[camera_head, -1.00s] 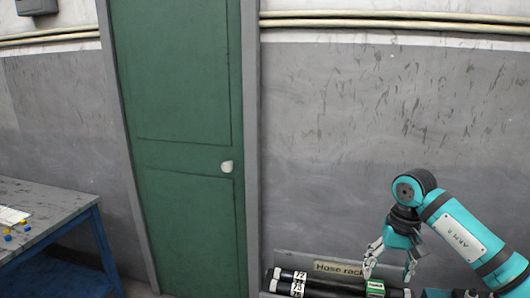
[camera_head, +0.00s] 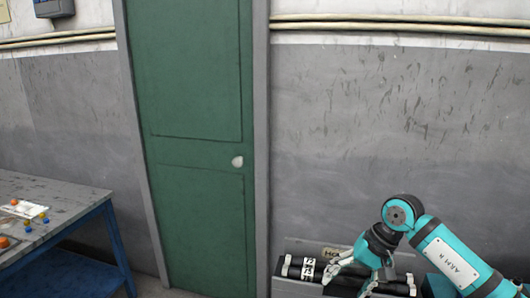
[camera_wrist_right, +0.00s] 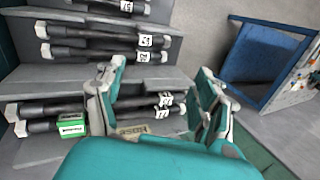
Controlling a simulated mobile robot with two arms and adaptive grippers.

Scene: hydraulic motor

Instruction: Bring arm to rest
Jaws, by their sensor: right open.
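My right arm (camera_head: 450,260) comes in from the lower right in the head view, with a bent teal and black elbow. My right gripper (camera_head: 358,284) hangs down in front of the hose rack (camera_head: 328,250) and partly covers its label. In the right wrist view the right gripper (camera_wrist_right: 158,100) has its two fingers spread wide apart with nothing between them. Beyond the fingers lie black hoses (camera_wrist_right: 95,52) with white number tags on the rack's grey shelves. My left gripper does not show in either view.
A blue-legged workbench (camera_head: 75,212) with small coloured parts and a paper stands at the left; its blue frame (camera_wrist_right: 270,60) shows in the wrist view. A green door (camera_head: 195,150) is in the wall. A green box (camera_wrist_right: 70,125) lies on the rack. Floor between bench and rack looks clear.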

